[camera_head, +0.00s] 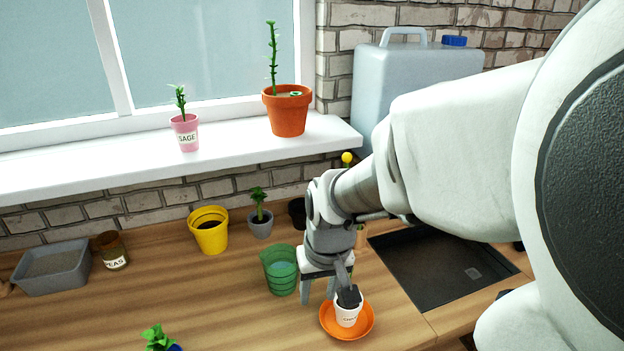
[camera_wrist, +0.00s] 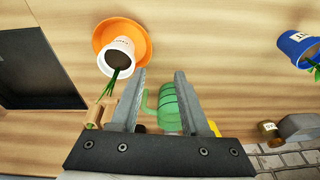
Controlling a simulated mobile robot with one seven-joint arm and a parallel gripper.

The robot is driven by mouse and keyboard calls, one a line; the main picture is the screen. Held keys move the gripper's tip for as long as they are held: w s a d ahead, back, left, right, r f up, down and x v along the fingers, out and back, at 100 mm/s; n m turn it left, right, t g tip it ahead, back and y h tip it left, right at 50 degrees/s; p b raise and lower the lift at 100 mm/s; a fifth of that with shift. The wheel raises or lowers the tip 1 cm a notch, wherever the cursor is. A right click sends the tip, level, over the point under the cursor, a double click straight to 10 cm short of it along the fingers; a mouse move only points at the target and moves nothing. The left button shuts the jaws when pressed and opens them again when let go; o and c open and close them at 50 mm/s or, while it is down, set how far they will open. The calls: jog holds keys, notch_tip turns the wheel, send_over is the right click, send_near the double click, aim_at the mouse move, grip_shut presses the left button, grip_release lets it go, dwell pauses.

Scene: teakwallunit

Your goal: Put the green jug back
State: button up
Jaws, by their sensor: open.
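A white pot (camera_head: 346,316) stands on an orange saucer (camera_head: 326,321) close to my gripper. A yellow pot (camera_head: 209,236), a small grey pot (camera_head: 260,227) and a dark sink (camera_head: 440,270) are nearby. Potted plants stand on the windowsill (camera_head: 230,133).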

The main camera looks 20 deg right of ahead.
jog(key=s+a+r+t+p, duration=0.1)
jog(key=s+r, duration=0.3)
jog(key=r, duration=0.3)
jog(key=s+a+r+n+t+p, duration=0.1)
jog(key=s+r+t, duration=0.1)
jog(key=s+r, duration=0.2)
notch_tip(320, 180, up, 4)
jog(key=shift+s+f+p, duration=0.25)
jog(key=shift+s+p, duration=0.05)
dwell(0.4)
